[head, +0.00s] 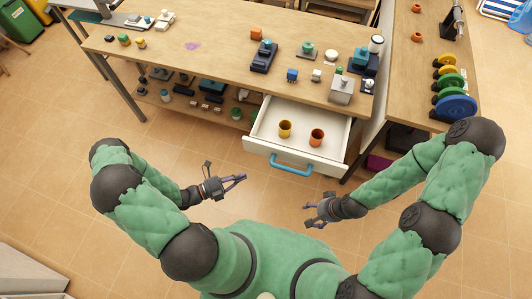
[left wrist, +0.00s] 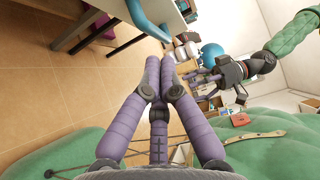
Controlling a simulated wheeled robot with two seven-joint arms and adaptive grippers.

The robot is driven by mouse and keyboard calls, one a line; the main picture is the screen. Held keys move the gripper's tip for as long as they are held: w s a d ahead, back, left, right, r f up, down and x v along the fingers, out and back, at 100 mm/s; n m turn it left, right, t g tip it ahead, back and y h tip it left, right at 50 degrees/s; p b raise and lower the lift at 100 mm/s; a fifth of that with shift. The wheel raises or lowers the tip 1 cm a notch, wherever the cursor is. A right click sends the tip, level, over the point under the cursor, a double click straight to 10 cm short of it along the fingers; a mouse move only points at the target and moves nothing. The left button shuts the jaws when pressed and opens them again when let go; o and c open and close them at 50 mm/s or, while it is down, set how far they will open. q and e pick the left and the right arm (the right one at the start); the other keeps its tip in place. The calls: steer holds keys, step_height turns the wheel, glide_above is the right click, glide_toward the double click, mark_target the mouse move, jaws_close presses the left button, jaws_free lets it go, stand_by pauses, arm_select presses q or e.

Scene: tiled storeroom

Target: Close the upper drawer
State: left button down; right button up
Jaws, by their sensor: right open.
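The upper drawer (head: 258,158) is white and pulled out from under the wooden table. A blue curved handle (head: 292,168) is on its front; it also shows at the top of the left wrist view (left wrist: 148,28). A yellow cup (head: 285,129) and an orange cup (head: 316,137) stand inside. My left gripper (head: 240,180) is left of the handle, apart from it; its purple fingers also show in the left wrist view, with nothing between them. My right gripper (head: 309,207) is open and empty, below and right of the handle.
The wooden table (head: 215,60) holds several small objects, with more on a shelf below. A side table (head: 415,75) with colored discs (head: 455,106) stands at the right. The tiled floor (head: 120,180) between my arms and the drawer is clear.

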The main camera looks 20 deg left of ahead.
arm_select(q)
steer(key=shift+n+t, duration=0.4)
steer(key=shift+n, duration=0.1)
steer(key=shift+w+d+r+b, duration=0.1)
steer(key=shift+w+d+b, duration=0.3)
steer(key=shift+w+d, duration=1.05)
steer(key=shift+w+d+b, duration=0.35)
steer(key=shift+w+d, duration=0.35)
steer(key=shift+w, duration=1.6)
steer(key=shift+w+d+r+b, duration=0.1)
steer(key=shift+w+d+b, duration=0.3)
steer(key=shift+w+d, duration=1.05)
steer(key=shift+w+a, duration=0.35)
steer(key=shift+w, duration=0.15)
